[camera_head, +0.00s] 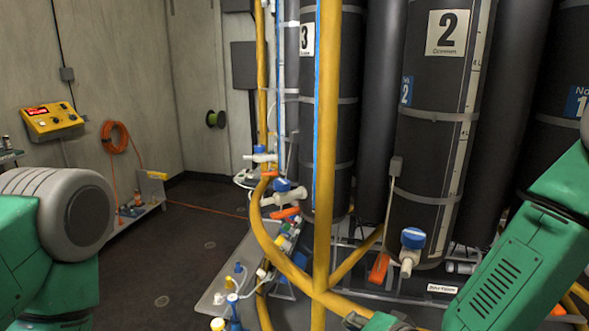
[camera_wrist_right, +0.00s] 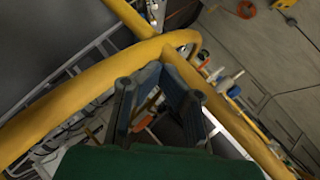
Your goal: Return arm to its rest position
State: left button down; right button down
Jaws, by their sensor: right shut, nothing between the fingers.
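My right gripper (camera_wrist_right: 158,82) shows in the right wrist view as dark blue-grey fingers in front of a green body. It is shut, with nothing held. The thick yellow hose (camera_wrist_right: 85,92) curves close beyond and around its fingers; I cannot tell whether they touch. In the head view my green right arm (camera_head: 520,260) comes in from the right, with only a little of the hand at the bottom edge. My left arm (camera_head: 55,225) is at the left edge, and its gripper is out of view.
Tall dark columns, one labelled 2 (camera_head: 447,33), stand ahead with blue-capped valves (camera_head: 413,238) low on them. A yellow hose (camera_head: 324,150) runs vertically before them. A yellow control box (camera_head: 51,121) and orange coiled hose (camera_head: 115,137) hang on the left wall. The left floor (camera_head: 170,245) is mostly open.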

jog(key=s+d+f+n+g+h, duration=0.1)
jog(key=s+d+f+n+g, duration=0.2)
jog(key=s+f, duration=0.4)
jog(key=s+d+f+n+g+h, duration=0.1)
jog(key=s+d+f+g, duration=0.1)
jog(key=s+d+f, duration=0.35)
jog(key=s+d+f+n+g+h, duration=0.1)
jog(key=s+d+f+n+g, duration=0.1)
jog(key=s, duration=0.6)
jog(key=s+d+f+n+g+h, duration=0.2)
jog(key=s+d+f+g, duration=0.1)
jog(key=s+d, duration=0.3)
jog(key=s+f, duration=0.1)
jog(key=s, duration=0.1)
jog(key=shift+s+d+f, duration=0.35)
jog(key=shift+s, duration=0.05)
jog(key=shift+w, duration=0.1)
